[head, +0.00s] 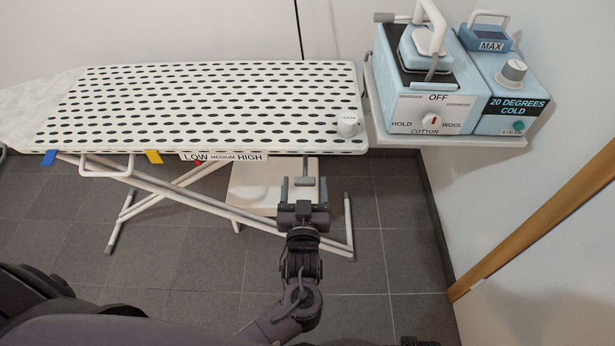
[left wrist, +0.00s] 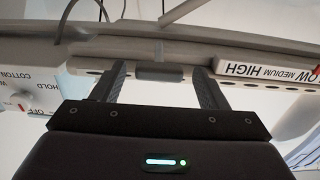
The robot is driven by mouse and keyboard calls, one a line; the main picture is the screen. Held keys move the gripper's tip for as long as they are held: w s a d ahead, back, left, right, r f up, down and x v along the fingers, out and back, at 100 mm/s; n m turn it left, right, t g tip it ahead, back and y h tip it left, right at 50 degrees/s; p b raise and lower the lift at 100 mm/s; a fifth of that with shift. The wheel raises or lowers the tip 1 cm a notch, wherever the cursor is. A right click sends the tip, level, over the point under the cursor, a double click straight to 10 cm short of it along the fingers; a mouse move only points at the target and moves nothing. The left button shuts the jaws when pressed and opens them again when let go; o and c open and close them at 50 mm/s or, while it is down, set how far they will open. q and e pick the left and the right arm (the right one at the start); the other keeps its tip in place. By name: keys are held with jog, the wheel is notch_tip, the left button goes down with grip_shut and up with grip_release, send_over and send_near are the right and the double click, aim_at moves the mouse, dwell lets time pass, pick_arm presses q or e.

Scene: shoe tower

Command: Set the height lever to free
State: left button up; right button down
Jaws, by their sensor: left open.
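The height lever (head: 305,181) is a small grey grip on a thin rod under the front edge of the ironing board, to the right of the LOW MEDIUM HIGH strip (head: 223,157). My left gripper (head: 304,186) is open at the lever, with one finger on each side of it. In the left wrist view the grey lever grip (left wrist: 160,72) lies between the two spread fingers (left wrist: 158,85), with gaps beside it. I cannot tell whether it touches a finger.
The white ironing board (head: 200,105) with black ovals has crossed white legs and a round white knob (head: 347,124). A steam iron station (head: 430,100) stands on the shelf at right. Grey floor (head: 210,265) is open in front; a wooden rail (head: 540,230) runs along the right wall.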

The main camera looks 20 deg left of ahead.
aim_at(305, 168)
pick_arm(q)
jog(key=shift+x, duration=1.95)
jog(key=shift+d, duration=0.1)
jog(key=c, duration=1.4)
